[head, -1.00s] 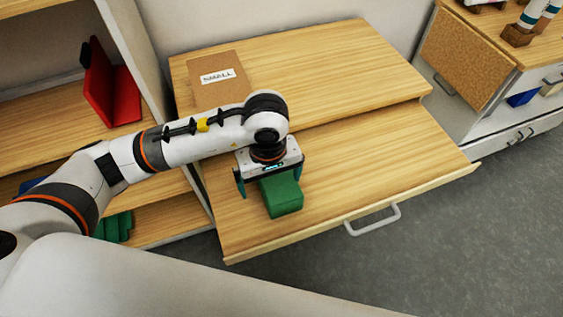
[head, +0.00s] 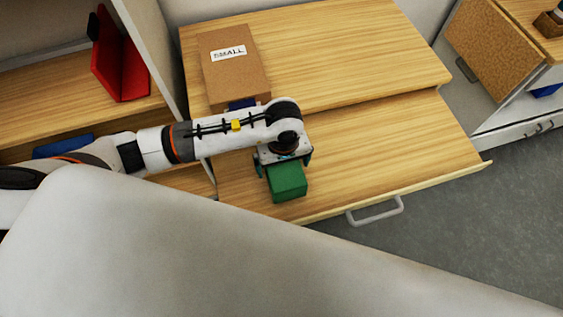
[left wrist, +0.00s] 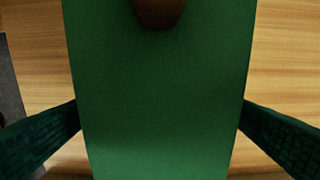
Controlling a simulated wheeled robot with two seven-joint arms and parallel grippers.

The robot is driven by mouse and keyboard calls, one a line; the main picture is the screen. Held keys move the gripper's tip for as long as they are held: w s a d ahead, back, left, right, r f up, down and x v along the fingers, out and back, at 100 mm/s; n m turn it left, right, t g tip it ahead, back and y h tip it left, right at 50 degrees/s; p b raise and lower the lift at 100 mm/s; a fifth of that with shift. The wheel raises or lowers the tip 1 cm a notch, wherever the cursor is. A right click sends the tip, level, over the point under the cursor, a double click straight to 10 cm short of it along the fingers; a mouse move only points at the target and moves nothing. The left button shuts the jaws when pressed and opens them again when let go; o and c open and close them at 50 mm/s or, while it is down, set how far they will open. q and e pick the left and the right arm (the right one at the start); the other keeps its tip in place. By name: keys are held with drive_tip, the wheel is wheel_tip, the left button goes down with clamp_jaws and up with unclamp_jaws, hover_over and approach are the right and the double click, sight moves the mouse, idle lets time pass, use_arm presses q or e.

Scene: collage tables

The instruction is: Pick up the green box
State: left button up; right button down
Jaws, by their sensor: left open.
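The green box (head: 288,182) lies on the pulled-out wooden drawer board (head: 390,150), near its front left part. My left gripper (head: 283,164) is directly above and around it, pointing down, with one finger on each side. In the left wrist view the green box (left wrist: 165,95) fills the middle between the two dark fingers (left wrist: 160,117) of the open gripper. The fingertips appear very close to its sides; I cannot tell whether they touch. Part of the box is hidden under the gripper. My right gripper is not in view.
A brown box labelled "SMALL" (head: 232,73) stands behind my left arm, with a dark blue thing (head: 242,103) at its front. A red object (head: 120,68) and a blue one (head: 62,146) are on the left shelf. The drawer board's right side is clear.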

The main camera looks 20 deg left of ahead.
use_arm(q)
drive_tip(key=shift+f, duration=1.35)
drive_tip(key=c, duration=1)
drive_tip(key=shift+c, duration=0.2)
drive_tip(key=shift+r, duration=0.1)
